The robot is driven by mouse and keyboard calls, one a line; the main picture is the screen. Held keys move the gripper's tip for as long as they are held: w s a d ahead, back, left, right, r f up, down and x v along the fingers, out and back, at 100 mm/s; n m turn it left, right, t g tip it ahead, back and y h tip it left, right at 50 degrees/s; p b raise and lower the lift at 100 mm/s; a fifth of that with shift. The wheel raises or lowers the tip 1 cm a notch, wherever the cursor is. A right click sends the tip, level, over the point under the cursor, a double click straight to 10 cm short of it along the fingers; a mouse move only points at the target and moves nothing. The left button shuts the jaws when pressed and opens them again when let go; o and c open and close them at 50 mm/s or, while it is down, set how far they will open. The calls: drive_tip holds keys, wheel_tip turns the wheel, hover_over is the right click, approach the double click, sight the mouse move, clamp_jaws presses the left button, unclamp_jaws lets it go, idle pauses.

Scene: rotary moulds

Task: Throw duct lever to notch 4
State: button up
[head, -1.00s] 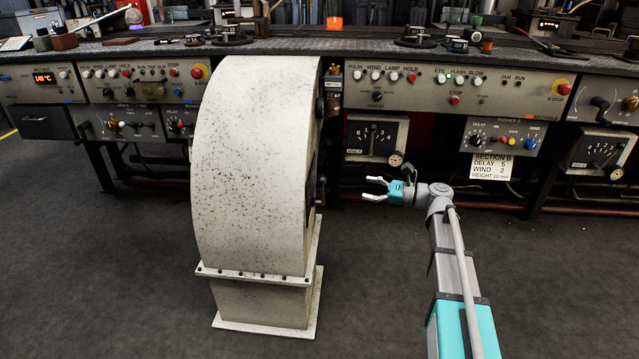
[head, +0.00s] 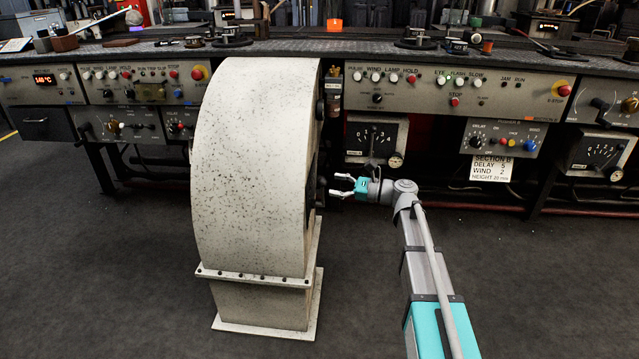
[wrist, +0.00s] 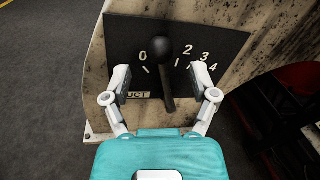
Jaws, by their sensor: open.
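The duct lever (wrist: 167,88) is a black stick with a round black knob, on a dark plate (wrist: 222,42) with white marks 0, 2, 3 and 4 in the wrist view. The knob stands between the 0 and the 2 and hides the space where a 1 would be. My gripper (wrist: 164,80) is open, with one finger on each side of the lever in the picture; I cannot tell whether either touches it. In the head view my gripper (head: 342,187) is beside the right side of the speckled cream duct housing (head: 250,170).
A long bench with control panels (head: 455,90) runs behind. A dial lever box (head: 375,138) and a white note card (head: 492,168) are right of the housing. The dark floor (head: 540,290) in front is clear.

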sight(322, 180)
drive_tip(key=shift+x, duration=2.3)
